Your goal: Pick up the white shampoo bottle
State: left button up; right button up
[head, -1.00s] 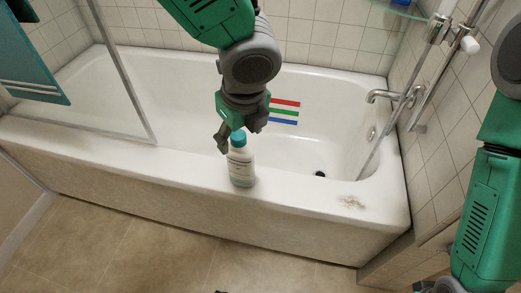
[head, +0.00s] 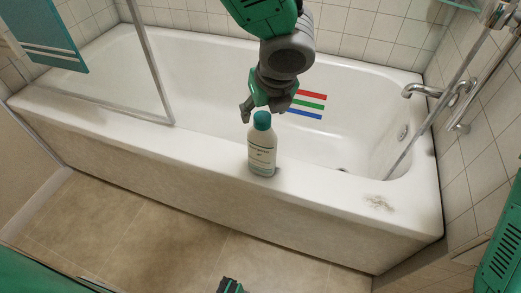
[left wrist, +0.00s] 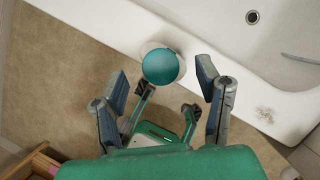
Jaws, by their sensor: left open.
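The white shampoo bottle (head: 262,155) with a teal cap stands upright on the near rim of the bathtub (head: 205,148). My left gripper (head: 262,107) is open and empty, just above and behind the cap in the head view. In the left wrist view, the teal cap (left wrist: 161,66) shows from above between the spread fingers of my left gripper (left wrist: 162,82) and slightly beyond them. The cap hides most of the bottle there. I see no contact.
A glass screen (head: 150,65) stands on the tub rim at left, with a teal towel (head: 50,35) nearby. A faucet (head: 425,90) is on the right wall. A dark smudge (head: 380,203) marks the rim to the right. The rim beside the bottle is clear.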

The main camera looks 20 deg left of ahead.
aim_at(263, 116)
pick_arm(q)
jog(key=b+x, duration=0.1)
jog(key=x, duration=0.2)
jog(key=shift+d+f, duration=0.2)
jog(key=shift+f, duration=0.05)
jog(key=shift+r, duration=0.15)
pick_arm(e)
jog(key=shift+d+f, duration=0.2)
jog(key=shift+f, duration=0.4)
jog(key=shift+d+f, duration=0.15)
jog(key=shift+f, duration=0.4)
pick_arm(q)
jog(key=shift+a, duration=0.25)
grip_shut()
pick_arm(e)
jog(key=shift+a, duration=0.15)
pick_arm(q)
jog(key=shift+d, duration=0.1)
pick_arm(e)
jog(key=shift+r, duration=0.15)
